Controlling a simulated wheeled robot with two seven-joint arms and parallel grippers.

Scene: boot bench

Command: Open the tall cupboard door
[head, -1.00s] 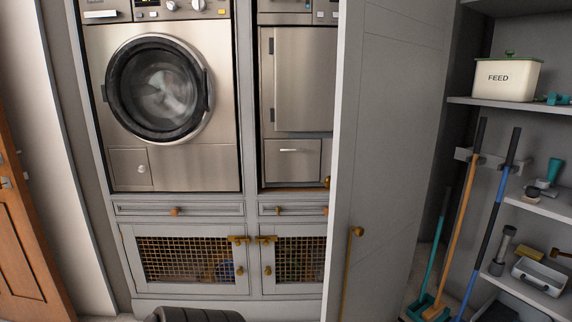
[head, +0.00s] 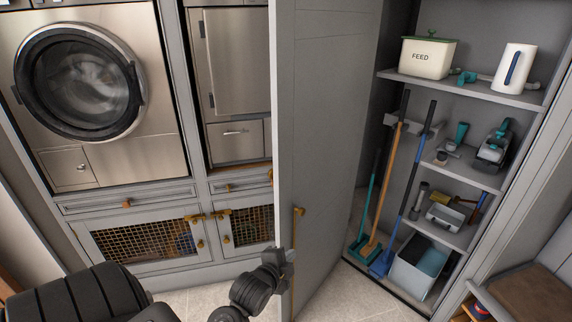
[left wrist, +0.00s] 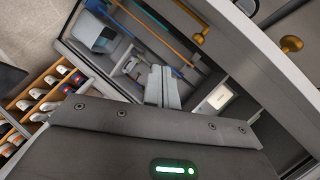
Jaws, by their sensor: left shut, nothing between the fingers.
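The tall grey cupboard door (head: 325,120) stands swung well open in the head view, with the shelved interior showing to its right. Its long brass handle (head: 295,235) runs down near the door's left edge. My left gripper (head: 287,255) is by the lower part of this handle; I cannot tell whether it touches. In the left wrist view the gripper's fingers (left wrist: 162,86) are together with nothing between them, and the cupboard interior lies beyond. Brass fittings (left wrist: 198,38) show at the upper right there. My right gripper is not in view.
Inside the cupboard are a feed bin (head: 427,58), a white jug (head: 513,68), brooms (head: 388,190) and a grey bin (head: 418,270). A washing machine (head: 80,80) stands left. A shoe rack (left wrist: 40,95) shows in the left wrist view. Tiled floor (head: 345,295) lies before the cupboard.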

